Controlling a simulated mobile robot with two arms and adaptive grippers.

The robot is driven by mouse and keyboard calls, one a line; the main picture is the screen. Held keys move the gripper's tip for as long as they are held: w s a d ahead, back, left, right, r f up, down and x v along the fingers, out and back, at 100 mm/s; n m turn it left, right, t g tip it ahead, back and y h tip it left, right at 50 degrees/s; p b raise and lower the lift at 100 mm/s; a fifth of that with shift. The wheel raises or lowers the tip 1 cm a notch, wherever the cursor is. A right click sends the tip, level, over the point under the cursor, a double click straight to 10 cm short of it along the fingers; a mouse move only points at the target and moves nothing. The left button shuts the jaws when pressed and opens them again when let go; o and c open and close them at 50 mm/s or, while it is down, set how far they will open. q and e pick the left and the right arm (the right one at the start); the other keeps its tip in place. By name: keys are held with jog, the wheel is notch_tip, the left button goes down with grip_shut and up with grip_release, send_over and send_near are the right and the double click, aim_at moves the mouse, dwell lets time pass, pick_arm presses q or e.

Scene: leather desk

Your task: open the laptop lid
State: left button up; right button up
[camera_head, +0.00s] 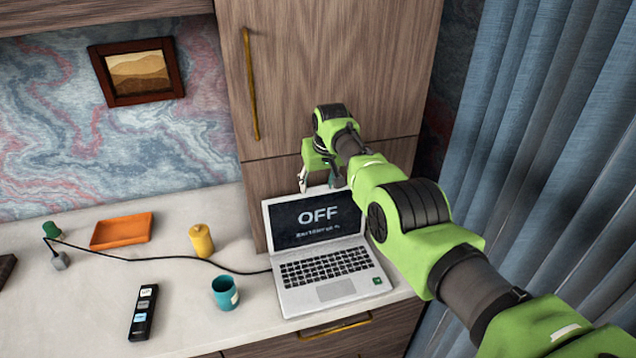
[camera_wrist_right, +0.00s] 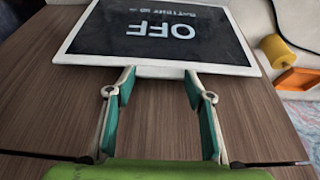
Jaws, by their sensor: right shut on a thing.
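The laptop (camera_head: 335,292) stands on the pale desk with its lid (camera_head: 318,216) raised, so the keyboard is exposed and the dark screen reads "OFF". My right gripper (camera_head: 318,184) is at the top edge of the lid, reaching over from behind and above. In the right wrist view, the gripper (camera_wrist_right: 160,74) has its two fingers spaced apart with their tips at the rim of the lid (camera_wrist_right: 150,65), shut on it. The exact contact at the tips is partly hidden. My left gripper is not in view.
A teal cup (camera_head: 225,293) stands close left of the laptop, with a yellow canister (camera_head: 201,240) behind it. A black cable (camera_head: 160,257) runs left from the laptop. An orange tray (camera_head: 121,231) and a dark remote (camera_head: 142,313) lie farther left. A wooden cabinet (camera_head: 310,80) rises behind.

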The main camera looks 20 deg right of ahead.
jog(key=o, duration=1.6)
jog(key=shift+r, duration=0.15)
jog(key=v, duration=1.1)
jog(key=shift+s+r, duration=0.3)
